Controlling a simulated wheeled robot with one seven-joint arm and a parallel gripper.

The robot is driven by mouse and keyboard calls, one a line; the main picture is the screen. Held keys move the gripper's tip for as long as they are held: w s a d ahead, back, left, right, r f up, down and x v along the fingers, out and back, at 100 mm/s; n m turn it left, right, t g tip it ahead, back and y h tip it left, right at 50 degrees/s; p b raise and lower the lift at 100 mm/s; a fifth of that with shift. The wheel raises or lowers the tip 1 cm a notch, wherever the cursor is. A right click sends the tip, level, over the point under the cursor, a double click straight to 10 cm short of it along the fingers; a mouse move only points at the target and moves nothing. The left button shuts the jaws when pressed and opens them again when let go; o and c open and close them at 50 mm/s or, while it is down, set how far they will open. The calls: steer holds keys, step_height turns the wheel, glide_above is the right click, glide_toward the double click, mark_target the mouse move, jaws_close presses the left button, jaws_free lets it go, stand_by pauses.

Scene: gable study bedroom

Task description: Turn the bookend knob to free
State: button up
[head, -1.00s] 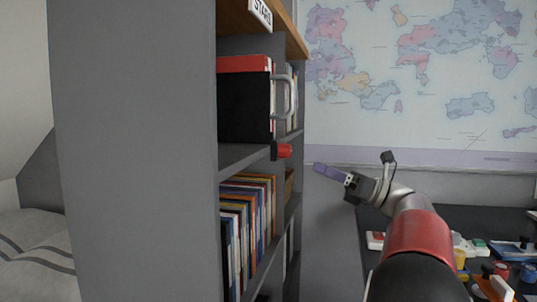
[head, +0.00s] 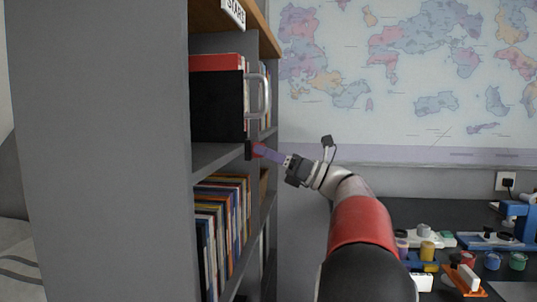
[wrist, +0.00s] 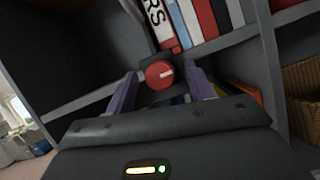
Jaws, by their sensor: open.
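The bookend knob is red and round with a pale pointer line, on a dark mount at the shelf's front edge. It shows in the wrist view (wrist: 159,74) and partly in the head view (head: 256,150), where my finger overlaps it. In the wrist view its line points to the right. My gripper (wrist: 160,90) is open, with one purple finger on each side of the knob. I cannot tell whether the fingers touch it. In the head view my gripper (head: 262,153) reaches the knob from the right. The black bookend (head: 217,106) with a grey handle (head: 266,97) stands on the shelf above.
The grey bookcase (head: 100,150) fills the left, with books (head: 222,215) on the lower shelf. A dark desk (head: 440,215) at the right holds paint pots and small tools. A wicker basket (wrist: 303,85) sits in the bookcase in the wrist view.

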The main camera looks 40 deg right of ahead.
steer(key=c, duration=1)
steer(key=shift+n, duration=0.3)
steer(key=shift+w+d+r+n+g+y+p, duration=0.1)
steer(key=shift+n+g+y+p, duration=0.4)
steer(key=shift+n+g, duration=2.15)
steer(key=shift+w+d+r+n+g+y+p, duration=0.1)
steer(key=shift+n+g+y+p, duration=0.45)
steer(key=shift+n, duration=4.25)
steer(key=shift+w+d+r+n+g+y+p, duration=0.2)
steer(key=shift+n+g+p, duration=0.85)
steer(key=shift+n, duration=2.7)
steer(key=shift+s+a+f+g+b, duration=0.1)
steer(key=shift+s+a+g+b, duration=0.05)
steer(key=shift+g+b, duration=0.25)
steer(key=o, duration=1)
